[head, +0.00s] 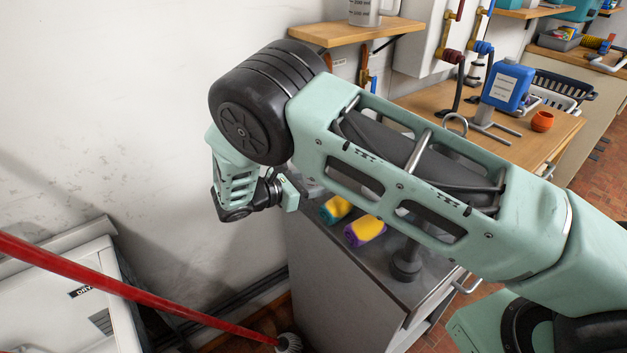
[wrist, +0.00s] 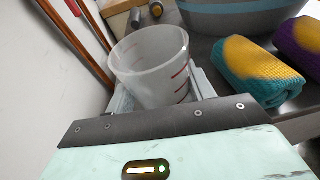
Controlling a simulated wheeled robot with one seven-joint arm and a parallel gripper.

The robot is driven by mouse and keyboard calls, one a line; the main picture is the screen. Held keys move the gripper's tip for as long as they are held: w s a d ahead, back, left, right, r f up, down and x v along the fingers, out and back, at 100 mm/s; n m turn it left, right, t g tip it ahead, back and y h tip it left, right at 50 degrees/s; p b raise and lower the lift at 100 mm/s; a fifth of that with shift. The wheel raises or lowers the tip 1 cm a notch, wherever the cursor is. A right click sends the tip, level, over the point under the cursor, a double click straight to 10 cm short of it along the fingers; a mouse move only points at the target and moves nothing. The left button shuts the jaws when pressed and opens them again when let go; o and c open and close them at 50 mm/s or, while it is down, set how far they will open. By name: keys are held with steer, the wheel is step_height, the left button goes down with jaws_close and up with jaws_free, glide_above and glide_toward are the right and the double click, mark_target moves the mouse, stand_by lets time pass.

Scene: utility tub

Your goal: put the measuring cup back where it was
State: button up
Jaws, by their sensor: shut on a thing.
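The measuring cup (wrist: 150,65) is clear, frosted plastic with red marks on its side. In the wrist view it stands mouth up, slightly tilted, between my fingers. My gripper (wrist: 158,88) is shut on it, with one finger on each side. In the head view my gripper (head: 292,192) is over the left end of the grey cabinet top, near the white wall. The cup is mostly hidden there behind my arm. I cannot tell whether its base touches the cabinet top.
Two rolled cloths, teal-yellow (wrist: 262,70) and purple-yellow (head: 365,231), lie right of the cup. A grey-blue basin (wrist: 240,18) stands behind. A marked jug (head: 368,10) is on the wall shelf (head: 350,33). A red pole (head: 130,291) slants across the lower left.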

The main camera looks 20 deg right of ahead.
steer(key=shift+f, duration=0.15)
steer(key=o, duration=1)
